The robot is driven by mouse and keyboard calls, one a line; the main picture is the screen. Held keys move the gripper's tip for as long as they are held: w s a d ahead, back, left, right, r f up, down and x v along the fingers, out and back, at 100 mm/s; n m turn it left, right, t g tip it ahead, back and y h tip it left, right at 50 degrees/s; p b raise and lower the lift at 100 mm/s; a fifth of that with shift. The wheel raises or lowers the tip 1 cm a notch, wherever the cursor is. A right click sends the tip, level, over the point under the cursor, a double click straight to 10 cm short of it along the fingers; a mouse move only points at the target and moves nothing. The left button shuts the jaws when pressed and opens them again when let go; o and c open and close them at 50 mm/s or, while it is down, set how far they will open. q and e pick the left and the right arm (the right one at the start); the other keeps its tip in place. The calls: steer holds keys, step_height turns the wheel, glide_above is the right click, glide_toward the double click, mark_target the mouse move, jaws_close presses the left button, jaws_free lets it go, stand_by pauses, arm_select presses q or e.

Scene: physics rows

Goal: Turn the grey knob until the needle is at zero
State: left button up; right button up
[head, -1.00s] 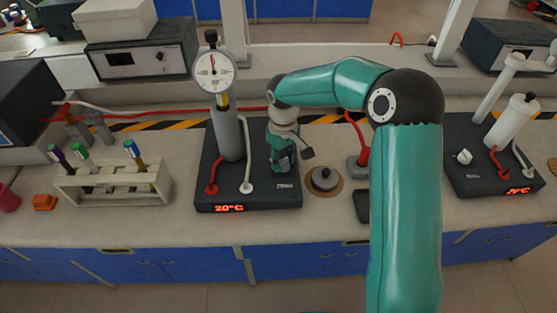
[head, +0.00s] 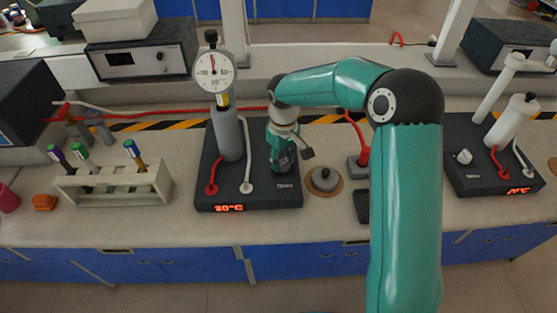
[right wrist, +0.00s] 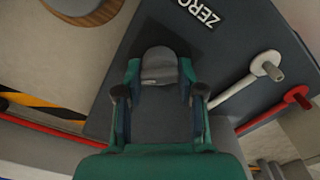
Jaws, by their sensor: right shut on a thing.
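The round white dial (head: 213,71) stands on a grey cylinder above a dark base box (head: 250,195). Its thin needle points nearly straight up; its exact reading is too small to tell. My right gripper (head: 283,163) is low over the right part of the box and hides the knob in the head view. In the right wrist view the gripper (right wrist: 160,88) is shut on the grey knob (right wrist: 160,66), with a finger on each side. A ZERO label (right wrist: 201,12) is on the box near the knob. My left gripper is not in view.
Red and white cables (head: 247,187) plug into the box left of the gripper. A test-tube rack (head: 113,189) stands to the left. A grey lidded round piece (head: 325,179) sits on a brown disc just right of the box. Another dark instrument box (head: 480,178) stands farther right.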

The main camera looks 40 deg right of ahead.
mark_target(283, 160)
steer(key=shift+s+f, duration=0.2)
stand_by(0.3)
steer(key=o, duration=1.1)
steer(key=shift+o, duration=0.2)
steer(key=shift+w+r, duration=0.1)
steer(key=shift+r, duration=0.05)
steer(key=shift+r, duration=0.1)
steer(key=shift+r, duration=0.25)
step_height(283, 160, up, 11)
steer(key=shift+r, duration=0.1)
